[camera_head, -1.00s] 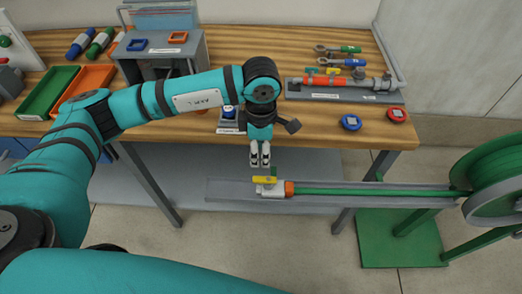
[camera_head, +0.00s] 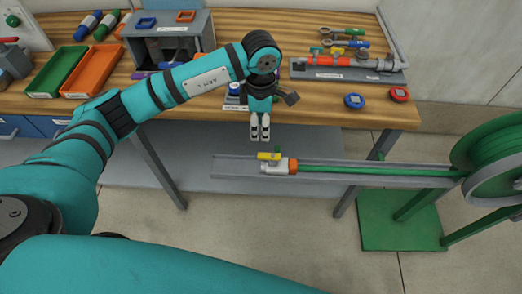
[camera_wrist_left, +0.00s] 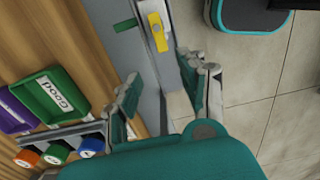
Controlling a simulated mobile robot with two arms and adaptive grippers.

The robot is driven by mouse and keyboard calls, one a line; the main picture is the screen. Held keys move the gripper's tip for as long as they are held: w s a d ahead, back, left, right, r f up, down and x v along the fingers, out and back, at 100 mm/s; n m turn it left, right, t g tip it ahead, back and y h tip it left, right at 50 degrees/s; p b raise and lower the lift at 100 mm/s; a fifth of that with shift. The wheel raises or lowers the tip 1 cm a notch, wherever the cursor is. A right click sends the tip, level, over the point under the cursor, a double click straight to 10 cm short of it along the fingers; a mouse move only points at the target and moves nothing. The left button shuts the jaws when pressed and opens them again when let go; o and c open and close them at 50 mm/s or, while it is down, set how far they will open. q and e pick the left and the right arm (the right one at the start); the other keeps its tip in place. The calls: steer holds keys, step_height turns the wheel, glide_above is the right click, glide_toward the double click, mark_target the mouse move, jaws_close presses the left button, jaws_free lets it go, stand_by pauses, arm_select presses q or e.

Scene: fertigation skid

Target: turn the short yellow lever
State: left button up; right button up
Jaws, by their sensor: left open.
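The short yellow lever (camera_head: 269,156) sits on a small white valve body with an orange collar (camera_head: 292,166), at the left end of a green hose in a grey channel (camera_head: 228,168). A small green lever (camera_head: 277,149) stands just behind it. My left gripper (camera_head: 260,135) points down just behind and slightly left of the yellow lever, apart from it. In the left wrist view the gripper (camera_wrist_left: 168,85) is open and empty. The yellow lever (camera_wrist_left: 157,32) shows beyond its fingers, not between them. My right gripper is out of view.
A wooden bench (camera_head: 310,112) behind holds a red-and-grey pipe assembly (camera_head: 350,65), green (camera_head: 56,70) and orange (camera_head: 92,72) trays and a grey box stand. A green hose reel (camera_head: 495,165) stands at right. The floor in front of the channel is clear.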

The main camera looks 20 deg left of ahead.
mark_target(261, 155)
arm_select(q)
steer(key=f, duration=0.3)
steer(key=shift+s+d+f, duration=0.1)
steer(key=shift+s+f, duration=0.2)
steer(key=shift+s, duration=0.05)
step_height(261, 155, down, 6)
steer(key=shift+w+f+p, duration=0.1)
steer(key=shift+f+p, duration=0.05)
steer(key=shift+p, duration=0.4)
steer(key=shift+f, duration=0.7)
steer(key=shift+c, duration=0.2)
jaws_close()
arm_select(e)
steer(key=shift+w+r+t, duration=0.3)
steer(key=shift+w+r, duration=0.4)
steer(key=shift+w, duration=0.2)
